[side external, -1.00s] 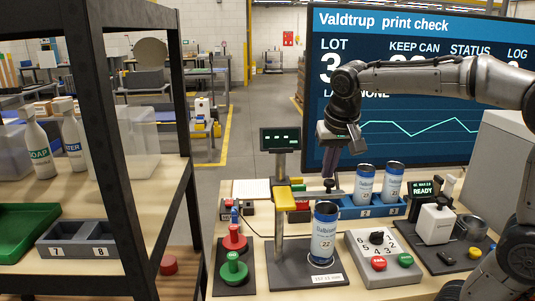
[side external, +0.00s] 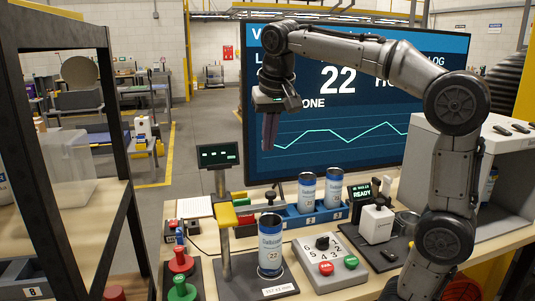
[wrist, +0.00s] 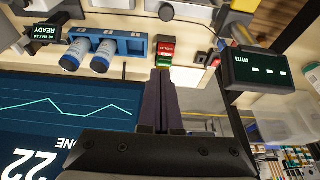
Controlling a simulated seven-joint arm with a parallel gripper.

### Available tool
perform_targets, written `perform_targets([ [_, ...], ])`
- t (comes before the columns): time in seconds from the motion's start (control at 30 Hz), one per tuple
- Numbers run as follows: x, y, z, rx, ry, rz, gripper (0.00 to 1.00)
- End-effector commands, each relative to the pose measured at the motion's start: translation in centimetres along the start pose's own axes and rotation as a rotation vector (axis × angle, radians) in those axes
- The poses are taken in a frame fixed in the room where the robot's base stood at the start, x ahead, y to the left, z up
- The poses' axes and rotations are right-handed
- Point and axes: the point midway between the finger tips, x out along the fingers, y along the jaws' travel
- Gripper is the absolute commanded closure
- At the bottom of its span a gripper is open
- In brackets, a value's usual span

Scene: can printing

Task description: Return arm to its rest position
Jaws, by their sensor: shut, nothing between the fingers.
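My gripper (side external: 269,147) hangs fingers down in front of the large screen, well above the bench. It is shut, with nothing between its dark fingers. In the wrist view its fingers (wrist: 163,78) lie together. A blue and white can marked 22 (side external: 270,246) stands upright on the dark base of the stand with the yellow top, below my gripper and apart from it. Two more cans (side external: 307,192) (side external: 333,187) stand in the blue rack (side external: 312,216); they also show in the wrist view (wrist: 75,55). My gripper touches none of them.
The large screen (side external: 370,85) stands behind my gripper. A small display on a post (side external: 218,155) stands at left. A numbered button box (side external: 328,262), stamp holders (side external: 181,263) and a READY display (side external: 362,194) occupy the bench. A dark shelf (side external: 112,130) is at left.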

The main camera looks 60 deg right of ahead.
Motion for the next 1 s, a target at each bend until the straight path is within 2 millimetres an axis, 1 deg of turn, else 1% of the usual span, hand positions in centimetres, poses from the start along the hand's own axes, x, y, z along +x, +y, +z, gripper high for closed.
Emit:
perform_targets([
  [0.2, -0.8, -0.1, 0.1, -0.003, 0.002, -0.003, 1.00],
  [0.27, -1.4, -0.1, 0.3, -0.005, 0.015, -0.013, 1.00],
  [0.37, -2.8, 0.4, 1.6, -0.017, 0.035, -0.034, 1.00],
  [0.47, -3.3, 1.3, 4.6, -0.048, 0.038, -0.062, 1.00],
  [0.5, -3.2, 1.6, 6.0, -0.071, 0.040, -0.077, 1.00],
  [0.57, -2.8, 2.1, 8.0, -0.115, 0.043, -0.101, 1.00],
  [0.63, -2.0, 2.6, 10.3, -0.174, 0.047, -0.131, 1.00],
  [0.77, 0.3, 3.4, 14.7, -0.299, 0.059, -0.189, 1.00],
  [0.8, 1.2, 3.7, 16.1, -0.339, 0.064, -0.206, 1.00],
  [0.9, 3.6, 4.2, 19.1, -0.439, 0.075, -0.245, 1.00],
  [1.0, 5.9, 4.6, 21.6, -0.526, 0.088, -0.277, 1.00],
])
